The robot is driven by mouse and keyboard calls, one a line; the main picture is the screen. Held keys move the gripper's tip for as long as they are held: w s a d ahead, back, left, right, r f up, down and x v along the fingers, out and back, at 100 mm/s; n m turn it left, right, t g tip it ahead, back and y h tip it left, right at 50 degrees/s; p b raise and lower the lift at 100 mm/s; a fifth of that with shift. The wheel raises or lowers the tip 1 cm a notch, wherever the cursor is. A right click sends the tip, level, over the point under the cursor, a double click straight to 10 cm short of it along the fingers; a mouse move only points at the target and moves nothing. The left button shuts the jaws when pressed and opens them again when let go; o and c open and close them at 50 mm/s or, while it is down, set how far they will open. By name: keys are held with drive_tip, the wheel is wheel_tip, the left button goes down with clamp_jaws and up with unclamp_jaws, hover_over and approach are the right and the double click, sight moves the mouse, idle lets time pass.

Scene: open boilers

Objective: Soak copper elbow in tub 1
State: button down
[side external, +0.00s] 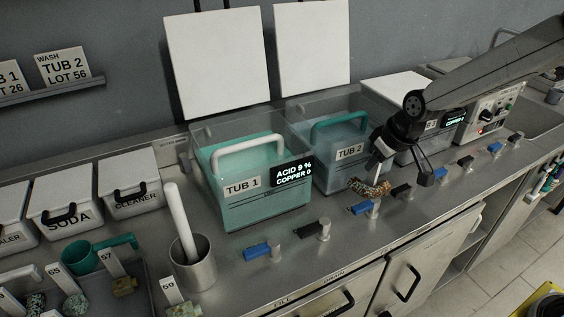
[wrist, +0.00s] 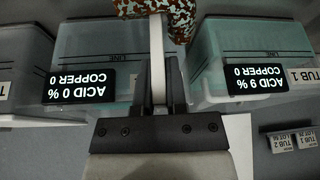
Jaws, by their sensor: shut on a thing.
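My gripper (side external: 381,146) is shut on a white tag or strap (wrist: 157,60) that holds the mottled brown-and-white copper elbow (side external: 370,187). The elbow hangs in front of tub 2, near the valves; it also shows at the top of the wrist view (wrist: 158,12). Tub 1 (side external: 236,208) stands to the left with green liquid and a white handle in it. Its display (side external: 293,173) reads ACID 9 %, COPPER 0. Its white lid (side external: 217,62) stands upright behind it, open.
Tub 2 (side external: 330,178) has a teal handle and an open lid (side external: 311,42); its display (wrist: 77,87) reads ACID 0 %. Blue and black valve handles line the front. A metal beaker (side external: 194,267) with a white rod and a tray of tagged pieces stand left.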

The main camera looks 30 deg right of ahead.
drive_tip(key=shift+m+h, duration=0.4)
drive_tip(key=shift+m, duration=0.5)
drive_tip(key=d, duration=0.2)
drive_tip(key=d+f, duration=0.1)
drive_tip(key=d, duration=0.1)
drive_tip(key=shift+f, duration=0.15)
drive_tip(key=shift+w, duration=0.1)
wheel_tip(320, 180, up, 14)
idle(1.1)
drive_tip(key=shift+a, duration=0.1)
drive_tip(key=w+a+n+y, duration=0.1)
drive_tip(key=w+a+n, duration=0.2)
drive_tip(key=w+a, duration=0.5)
drive_tip(key=w+a+r+n+y, duration=0.1)
drive_tip(key=w+a+n, duration=0.1)
drive_tip(key=w+a, duration=0.5)
drive_tip(key=a, duration=0.6)
drive_tip(key=shift+w+a+r+n+g, duration=0.25)
drive_tip(key=shift+w+a+n+g, duration=0.05)
drive_tip(key=shift+w+a+n, duration=0.1)
drive_tip(key=shift+d+f, duration=0.1)
drive_tip(key=shift+f, duration=0.15)
